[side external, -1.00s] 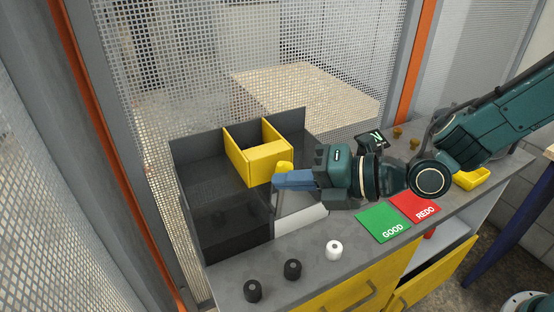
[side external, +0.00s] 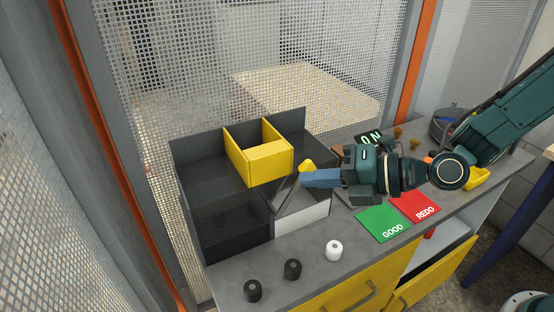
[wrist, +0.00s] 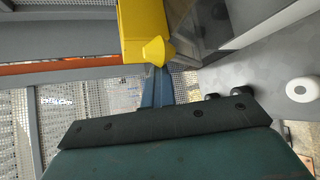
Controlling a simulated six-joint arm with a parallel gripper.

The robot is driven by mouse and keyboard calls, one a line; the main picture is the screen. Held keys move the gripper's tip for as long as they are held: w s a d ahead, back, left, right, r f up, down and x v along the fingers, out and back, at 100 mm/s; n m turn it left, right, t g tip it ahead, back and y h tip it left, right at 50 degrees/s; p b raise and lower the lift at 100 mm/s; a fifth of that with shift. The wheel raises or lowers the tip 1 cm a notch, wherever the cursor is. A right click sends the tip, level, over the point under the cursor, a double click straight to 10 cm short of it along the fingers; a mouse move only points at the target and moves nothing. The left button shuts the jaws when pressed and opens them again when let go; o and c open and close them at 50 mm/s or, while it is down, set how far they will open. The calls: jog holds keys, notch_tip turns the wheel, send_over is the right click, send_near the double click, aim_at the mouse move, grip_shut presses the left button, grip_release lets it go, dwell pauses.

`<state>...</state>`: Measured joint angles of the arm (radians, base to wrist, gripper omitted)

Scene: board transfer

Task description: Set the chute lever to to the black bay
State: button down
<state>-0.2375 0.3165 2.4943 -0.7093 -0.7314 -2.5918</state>
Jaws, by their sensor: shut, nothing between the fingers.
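The chute lever ends in a yellow knob (side external: 306,165) on a thin grey rod that slants up to the right. My gripper (side external: 304,179), with blue fingers, is shut and empty right beside the knob. It looks very close to the knob, but I cannot tell if they touch. In the wrist view the knob (wrist: 154,52) is just beyond the fingertips (wrist: 157,72). The yellow chute box (side external: 264,164) sits over the divided bin. The black bay (side external: 225,234) is at the front left of the bin, and the white-fronted bay (side external: 302,219) is right of it.
Two black pieces (side external: 253,290) (side external: 293,269) and a white piece (side external: 334,250) stand on the front of the grey bench. A green GOOD pad (side external: 383,222) and a red REDO pad (side external: 415,205) lie at right. A small display (side external: 369,138) is behind my gripper. A mesh fence stands behind.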

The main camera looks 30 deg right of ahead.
jog(key=shift+w+d+r, duration=0.1)
jog(key=shift+w+d, duration=0.1)
jog(key=shift+d, duration=0.05)
notch_tip(320, 180, up, 20)
jog(key=shift+s+a, duration=0.2)
dwell(1.0)
jog(key=shift+d, duration=0.1)
jog(key=s+d+f+m+g+h, duration=0.2)
jog(key=s+d+f+m+h, duration=0.3)
jog(key=s+d+m, duration=0.5)
jog(key=s+d+f+m+g+h, duration=0.2)
jog(key=s+d+f+m+h, duration=0.3)
jog(key=m, duration=1.5)
jog(key=s+d+f, duration=0.2)
jog(key=s+d, duration=0.3)
jog(key=d, duration=0.3)
jog(key=shift+s+g, duration=0.4)
